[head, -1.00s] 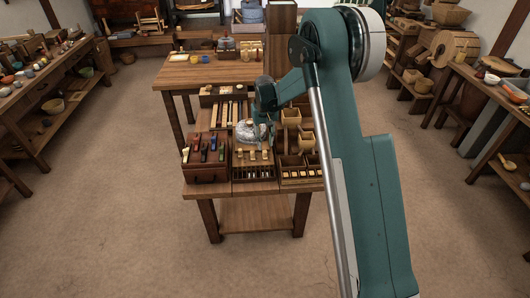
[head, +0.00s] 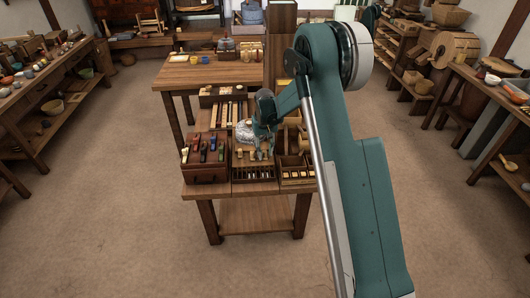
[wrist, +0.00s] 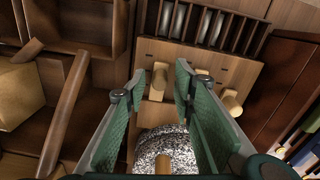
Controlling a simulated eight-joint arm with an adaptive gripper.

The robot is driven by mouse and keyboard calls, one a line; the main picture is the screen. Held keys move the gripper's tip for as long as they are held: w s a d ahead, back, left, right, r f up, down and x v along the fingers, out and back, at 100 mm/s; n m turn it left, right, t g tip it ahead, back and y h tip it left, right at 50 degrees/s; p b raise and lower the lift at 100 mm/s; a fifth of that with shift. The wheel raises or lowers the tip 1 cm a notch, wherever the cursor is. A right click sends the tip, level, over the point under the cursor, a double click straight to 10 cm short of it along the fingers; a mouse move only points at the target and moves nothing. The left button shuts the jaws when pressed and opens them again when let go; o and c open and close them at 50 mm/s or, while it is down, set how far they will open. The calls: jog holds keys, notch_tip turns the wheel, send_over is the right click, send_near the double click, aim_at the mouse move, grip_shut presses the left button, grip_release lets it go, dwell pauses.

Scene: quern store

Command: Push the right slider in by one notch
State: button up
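A light wooden board (wrist: 197,62) carries three pale wooden slider pegs beside a speckled grey millstone (wrist: 160,142). One peg (wrist: 158,80) lies between the fingertips of my gripper (wrist: 161,70) in the wrist view. A second peg (wrist: 203,73) is partly hidden behind the finger on the right, and a third peg (wrist: 232,102) is outside that finger. My gripper is open, with a gap on both sides of the nearest peg; contact cannot be told. In the head view my gripper (head: 262,138) is over the right part of the millstone (head: 245,132) and hides part of the pegs.
A slotted rack (wrist: 215,28) adjoins the board. A dark red box (head: 206,172) with coloured pieces stands left of it in the head view. Wooden compartments (head: 297,173) are close on the right. The bench's low shelf (head: 255,212) is clear.

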grip_shut()
jog(key=shift+w+r, duration=0.1)
jog(key=shift+w, duration=1.4)
jog(key=shift+o, duration=0.8)
grip_release()
jog(key=shift+r, duration=0.1)
notch_tip(320, 180, up, 12)
jog(key=shift+f, duration=0.2)
